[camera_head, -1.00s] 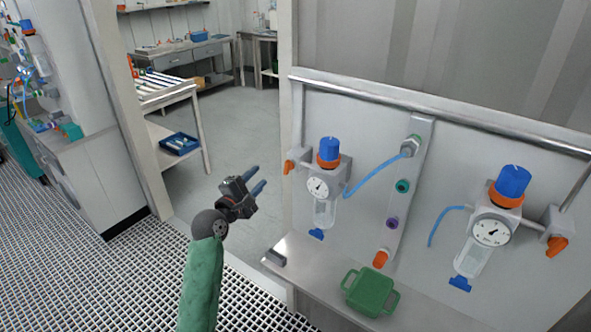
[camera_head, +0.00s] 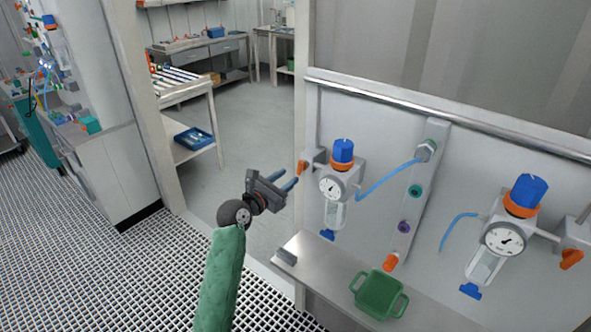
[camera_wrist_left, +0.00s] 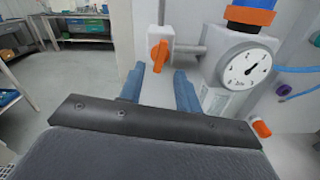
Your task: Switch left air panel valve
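The left air panel valve is a small orange handle (camera_head: 303,168) on a grey block at the left of the left regulator. It also shows in the left wrist view (camera_wrist_left: 159,56), hanging downward just beyond my fingers. The left regulator (camera_head: 334,186) has a blue knob, an orange ring, a round gauge (camera_wrist_left: 247,69) and a clear bowl. My left gripper (camera_head: 294,181) is just left of and a little below the handle. In the left wrist view its two blue fingers (camera_wrist_left: 158,88) are apart with nothing between them. My right gripper is not in view.
A second regulator (camera_head: 504,237) with an orange handle (camera_head: 571,259) is at the right. A green container (camera_head: 379,295) and a small grey block (camera_head: 286,256) sit on the metal shelf (camera_head: 330,268) below. A blue hose (camera_head: 387,180) runs to a fitting strip. A doorway is at the left.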

